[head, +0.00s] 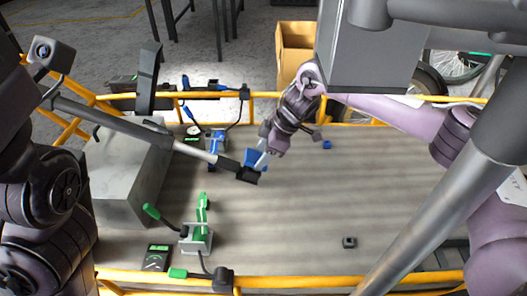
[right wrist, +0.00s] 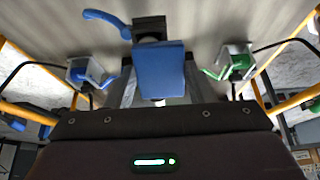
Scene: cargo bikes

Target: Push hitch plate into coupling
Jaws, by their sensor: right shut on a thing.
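My right gripper (head: 263,158) reaches down from the upper middle in the head view and is shut on a blue block-like piece (head: 254,157), which looks like the hitch plate. This blue piece (right wrist: 160,70) fills the middle of the right wrist view, directly in front of the gripper. A dark coupling (head: 248,176) at the end of a long bar (head: 150,132) is close beside the blue piece. In the right wrist view a black block (right wrist: 150,28) shows just beyond it. I cannot tell whether plate and coupling touch or how deep the plate sits. My left gripper is not in view.
A blue clamp (head: 217,142) and a green clamp (head: 198,234) stand on the grey deck (head: 310,215). Yellow rails (head: 330,281) edge the deck. A small dark block (head: 348,242) lies at the front right. A cardboard box (head: 293,50) stands behind. The deck's right side is mostly clear.

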